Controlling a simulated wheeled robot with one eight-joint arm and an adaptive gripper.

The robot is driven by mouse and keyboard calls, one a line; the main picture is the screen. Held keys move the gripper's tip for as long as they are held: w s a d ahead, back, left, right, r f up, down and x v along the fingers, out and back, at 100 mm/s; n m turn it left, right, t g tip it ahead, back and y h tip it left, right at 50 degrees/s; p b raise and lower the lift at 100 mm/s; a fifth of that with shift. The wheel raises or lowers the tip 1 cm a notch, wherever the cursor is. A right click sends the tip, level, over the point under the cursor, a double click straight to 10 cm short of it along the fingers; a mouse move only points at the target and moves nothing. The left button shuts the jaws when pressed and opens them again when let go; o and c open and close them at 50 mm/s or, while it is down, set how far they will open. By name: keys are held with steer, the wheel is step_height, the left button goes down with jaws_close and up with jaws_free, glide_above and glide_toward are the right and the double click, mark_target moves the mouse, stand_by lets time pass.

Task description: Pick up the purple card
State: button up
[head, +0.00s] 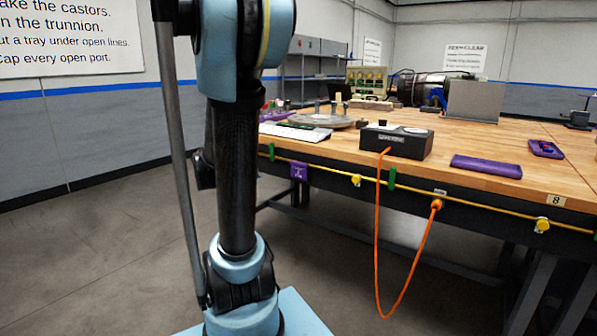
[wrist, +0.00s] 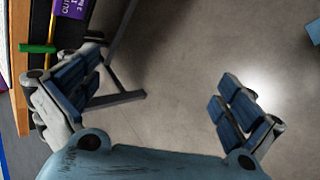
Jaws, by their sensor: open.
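The purple card (head: 299,171) hangs at the front edge of the workbench, by the yellow line, in the head view. It has a white mark too small to read there. In the wrist view the purple card (wrist: 72,8) is cut off by the top edge, at upper left, with white print on it. My gripper (wrist: 160,85) is open and empty, with grey floor showing between its fingers. The card is beyond the left finger, apart from it. My gripper's fingers are not clear in the head view, where my arm stands left of the card.
The wooden workbench (head: 470,145) carries a black box (head: 397,142) with an orange cable (head: 378,240) looping down in front. A purple tray (head: 486,166) lies near the bench edge. Green clips (head: 391,178) and yellow knobs (head: 542,225) sit along the front. Floor at left is clear.

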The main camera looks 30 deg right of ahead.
steer(key=w+d+r+n+h, duration=0.1)
steer(key=w+d+n+h, duration=0.35)
steer(key=w+d, duration=0.45)
steer(key=n+t+h, duration=0.3)
steer(key=n+h, duration=0.1)
steer(key=n, duration=0.6)
glide_toward(297, 163)
steer(key=x, duration=0.4)
steer(key=shift+x, duration=2.7)
steer(key=shift+s+f, duration=0.1)
steer(key=shift+s, duration=0.05)
steer(key=c, duration=0.9)
